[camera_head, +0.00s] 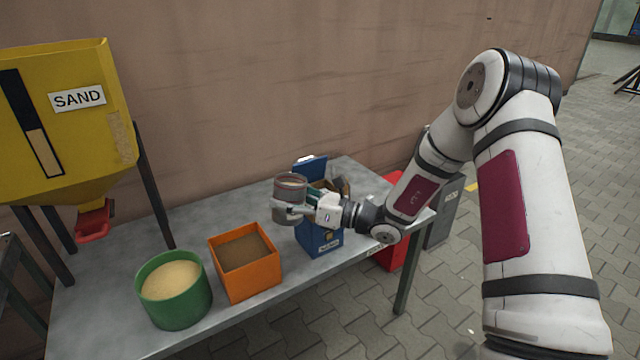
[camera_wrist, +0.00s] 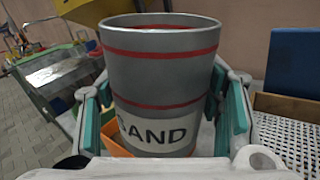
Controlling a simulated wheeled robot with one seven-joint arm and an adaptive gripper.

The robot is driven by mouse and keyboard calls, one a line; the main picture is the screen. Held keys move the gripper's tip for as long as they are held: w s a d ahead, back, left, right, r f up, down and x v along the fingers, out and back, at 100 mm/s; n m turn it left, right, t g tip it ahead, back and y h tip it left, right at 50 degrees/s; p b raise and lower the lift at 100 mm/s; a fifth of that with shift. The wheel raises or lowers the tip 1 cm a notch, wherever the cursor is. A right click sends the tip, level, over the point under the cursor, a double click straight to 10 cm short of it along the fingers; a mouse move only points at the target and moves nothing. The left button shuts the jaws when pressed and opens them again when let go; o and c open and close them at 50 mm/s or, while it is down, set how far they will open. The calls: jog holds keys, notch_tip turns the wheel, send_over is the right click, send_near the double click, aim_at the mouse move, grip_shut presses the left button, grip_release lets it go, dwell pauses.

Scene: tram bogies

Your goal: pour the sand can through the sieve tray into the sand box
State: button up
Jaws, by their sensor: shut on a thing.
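The sand can (camera_head: 290,189) is grey with red bands and looks upright. My gripper (camera_head: 290,209) is shut on the sand can. In the wrist view the can (camera_wrist: 158,80) stands between the finger pads, with a SAND label facing me; its contents are hidden there. A perforated pale tray (camera_wrist: 288,142), seemingly the sieve tray, shows at the right of the wrist view, beside the gripper. A blue box (camera_head: 322,240) with a raised blue lid (camera_head: 310,167) stands behind my gripper; its opening is mostly hidden. I cannot read its label to tell if it is the sand box.
An orange box (camera_head: 273,278) with brown contents and a green tub (camera_head: 180,310) of pale sand stand left of the blue box on the grey table (camera_head: 100,290). A yellow SAND hopper (camera_head: 70,130) rises at the left. The wall is close behind.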

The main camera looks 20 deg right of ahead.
aim_at(297, 184)
jog(key=shift+w+d+r+m, duration=0.1)
jog(key=shift+w+d+m, duration=0.25)
jog(key=shift+m, duration=0.55)
jog(key=shift+w+d+m+t+b, duration=0.3)
jog(key=shift+d+m+t, duration=0.1)
jog(key=shift+m, duration=0.5)
dwell(0.9)
jog(key=shift+w+d+r+m+t+y, duration=0.3)
jog(key=shift+w+d+r+m, duration=0.15)
jog(key=shift+m, duration=0.45)
dwell(1.6)
jog(key=shift+d+r+m+t, duration=0.1)
jog(key=shift+r+m+t, duration=0.35)
jog(key=shift+m, duration=0.65)
dwell(1.6)
